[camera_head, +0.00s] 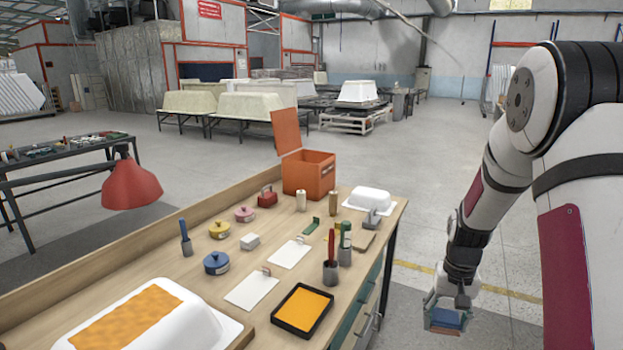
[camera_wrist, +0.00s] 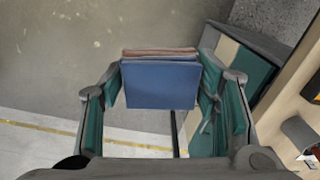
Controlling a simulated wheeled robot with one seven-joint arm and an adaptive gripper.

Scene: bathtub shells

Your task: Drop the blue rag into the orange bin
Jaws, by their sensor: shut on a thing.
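The blue rag (camera_head: 447,318) is a folded block held in my gripper (camera_head: 446,313), at the lower right of the head view. In the wrist view the rag (camera_wrist: 160,86) sits between the two fingers of my gripper (camera_wrist: 162,82), with a brownish layer along its far edge. My gripper is shut on it and hangs beyond the bench's right edge, over the floor. The orange bin (camera_head: 308,178) stands at the far end of the bench, its lid (camera_head: 286,131) raised. It is up and left of my gripper, well apart. Its inside is mostly hidden.
The wooden bench (camera_head: 258,265) carries several pots, an orange-padded tray (camera_head: 302,310), dark holders with tools (camera_head: 331,270), white sheets and a white tub shell (camera_head: 370,199) beside the bin. Drawers line the bench's right side. The floor (camera_head: 450,215) right of the bench is clear.

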